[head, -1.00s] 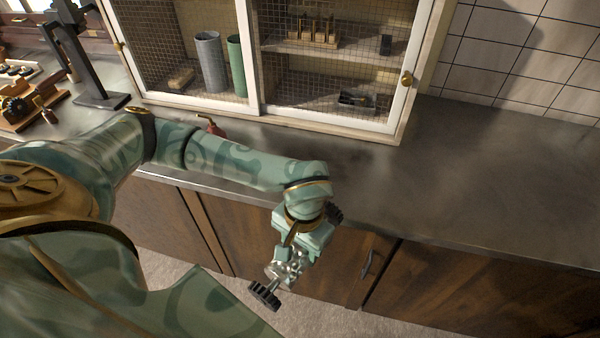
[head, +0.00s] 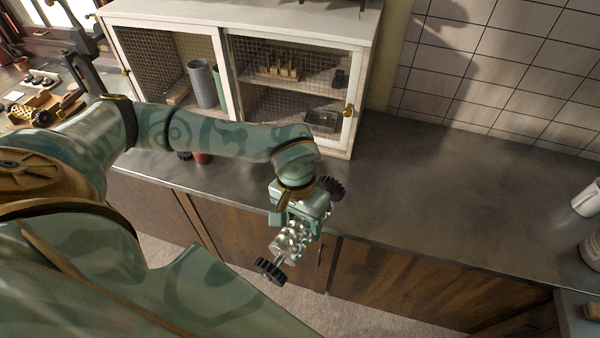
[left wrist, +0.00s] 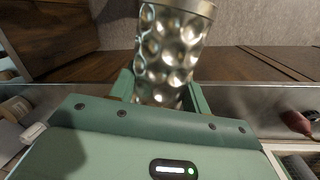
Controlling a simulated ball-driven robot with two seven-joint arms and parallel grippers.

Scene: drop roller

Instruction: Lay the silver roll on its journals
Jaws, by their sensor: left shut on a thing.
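The silver roll (head: 288,243) is a dimpled metal cylinder with a black gear at each end. My left gripper (head: 298,222) is shut on it, holding it tilted in the air in front of the counter's edge. In the left wrist view the roll (left wrist: 168,50) sits between the two green fingers (left wrist: 161,92), its far end toward the floor. A small wooden device with a brass-coloured roll and black gear (head: 40,117) stands at the far left of the counter. I cannot make out the journals. My right gripper is not in view.
A white mesh-front cabinet (head: 292,112) stands at the back of the counter. A red object (head: 202,158) is partly hidden behind my left arm. The metal counter (head: 440,190) is clear to the right, up to a white mug (head: 587,198) and a jar (head: 591,250).

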